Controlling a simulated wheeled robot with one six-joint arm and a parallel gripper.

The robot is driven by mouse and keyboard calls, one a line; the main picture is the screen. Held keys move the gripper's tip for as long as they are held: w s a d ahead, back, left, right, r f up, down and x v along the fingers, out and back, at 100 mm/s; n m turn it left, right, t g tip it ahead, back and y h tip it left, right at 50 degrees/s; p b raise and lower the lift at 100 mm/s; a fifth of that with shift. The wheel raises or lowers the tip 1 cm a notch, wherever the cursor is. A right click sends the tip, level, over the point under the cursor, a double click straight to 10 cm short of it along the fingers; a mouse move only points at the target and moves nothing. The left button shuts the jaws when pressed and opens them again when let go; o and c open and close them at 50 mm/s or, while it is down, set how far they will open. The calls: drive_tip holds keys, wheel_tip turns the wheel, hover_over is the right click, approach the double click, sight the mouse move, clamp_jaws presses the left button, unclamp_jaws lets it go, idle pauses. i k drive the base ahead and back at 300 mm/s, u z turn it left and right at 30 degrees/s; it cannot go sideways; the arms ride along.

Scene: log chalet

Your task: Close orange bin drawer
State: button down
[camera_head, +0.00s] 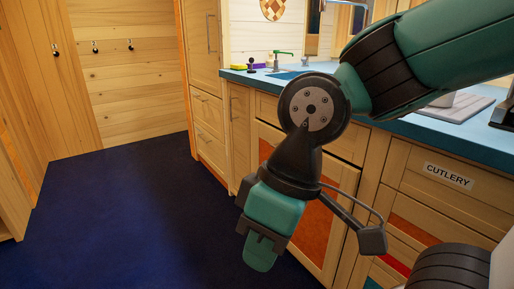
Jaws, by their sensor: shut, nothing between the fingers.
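A tall wooden front with an orange panel (318,240) is in the lower cabinet row, right of the picture's middle. I take it for the orange bin drawer, though I read no label on it. My arm covers much of its face, and its lower part is partly hidden. I cannot tell for sure how far it stands out from the cabinet. My gripper (262,254) points down in front of the cabinets, to the left of the orange panel. Its teal fingers are shut and empty. I cannot tell whether it touches the front.
A drawer labelled CUTLERY (447,176) is at the right, above fronts with coloured panels. Dark blue floor (130,215) is clear at the left.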

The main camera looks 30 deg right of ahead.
sight(318, 240)
drive_tip(key=i, duration=1.05)
drive_tip(key=z, duration=0.5)
